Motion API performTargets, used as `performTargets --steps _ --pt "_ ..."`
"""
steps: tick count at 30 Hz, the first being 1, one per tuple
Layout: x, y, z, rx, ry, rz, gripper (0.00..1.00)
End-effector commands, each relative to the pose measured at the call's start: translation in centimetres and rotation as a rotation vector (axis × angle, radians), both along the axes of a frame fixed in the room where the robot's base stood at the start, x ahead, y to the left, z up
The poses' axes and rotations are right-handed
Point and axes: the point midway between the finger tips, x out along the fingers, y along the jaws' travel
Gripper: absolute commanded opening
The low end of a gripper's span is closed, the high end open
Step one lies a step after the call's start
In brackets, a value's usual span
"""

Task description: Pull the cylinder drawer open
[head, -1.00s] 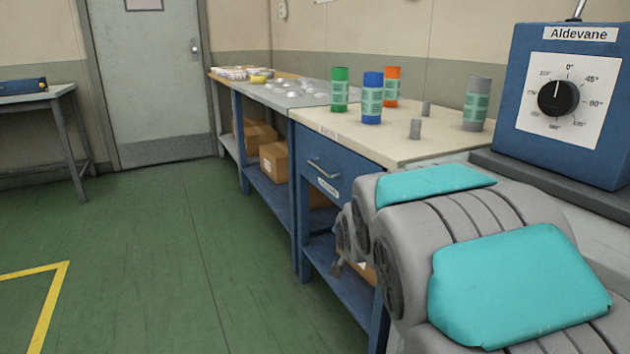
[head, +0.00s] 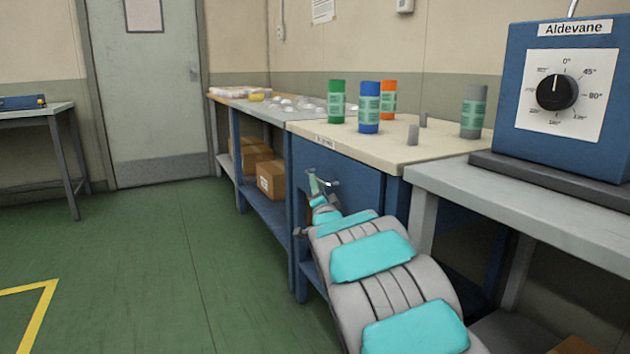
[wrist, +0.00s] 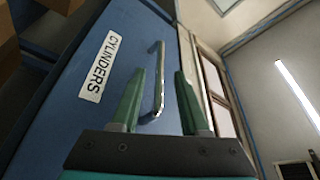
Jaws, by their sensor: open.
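The cylinder drawer (wrist: 75,125) has a blue front with a white label (wrist: 100,67) reading CYLINDERS in the wrist view. Its metal bar handle (wrist: 158,80) stands out from the front. My gripper (wrist: 158,85) is open, with one green finger on each side of the handle in that view. I cannot tell whether either finger touches it. In the head view my gripper (head: 320,185) is at the handle, and my arm hides much of the drawer front (head: 352,180). The drawer looks shut.
Green, blue, orange and grey cylinders (head: 369,105) stand on the bench top (head: 400,145) above the drawer. A blue dial box (head: 560,100) sits on the right bench. Cardboard boxes (head: 271,180) are on the lower shelf. The green floor (head: 150,250) to the left is clear.

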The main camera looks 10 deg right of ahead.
Motion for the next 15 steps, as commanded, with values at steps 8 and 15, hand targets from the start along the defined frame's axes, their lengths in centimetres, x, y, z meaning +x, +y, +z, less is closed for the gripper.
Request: performTargets --steps 8,15 --pt "3.3 -0.2 0.7 0.0 -0.002 -0.001 0.45" --pt "4.7 -0.1 1.0 -0.001 0.001 -0.001 0.45"
